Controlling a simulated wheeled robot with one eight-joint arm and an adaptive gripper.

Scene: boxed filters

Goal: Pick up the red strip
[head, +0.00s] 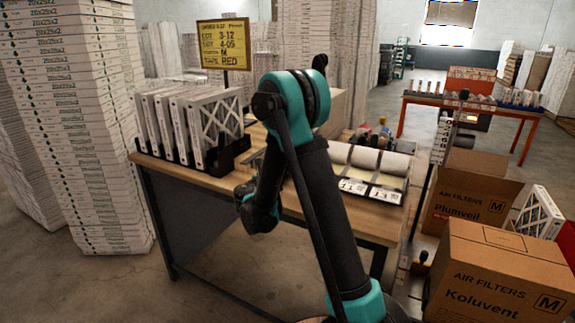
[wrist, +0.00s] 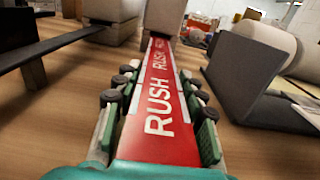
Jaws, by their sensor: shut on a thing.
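The red strip (wrist: 160,120) carries white RUSH lettering and runs lengthwise up the middle of the wrist view, between the green-padded fingers. My gripper (wrist: 158,88) is shut on the red strip, with a finger along each side of it. The strip's far end reaches up to a pale block or roll (wrist: 166,16) at the top; whether they touch I cannot tell. In the head view my arm covers the strip and the gripper's fingertips.
The wooden table (head: 205,181) holds a rack of white filters (head: 215,125) at left and label rolls (head: 365,160) at right. A grey holder with a white roll (wrist: 262,50) stands close right of my gripper. Cardboard boxes (head: 500,275) stand right of the table.

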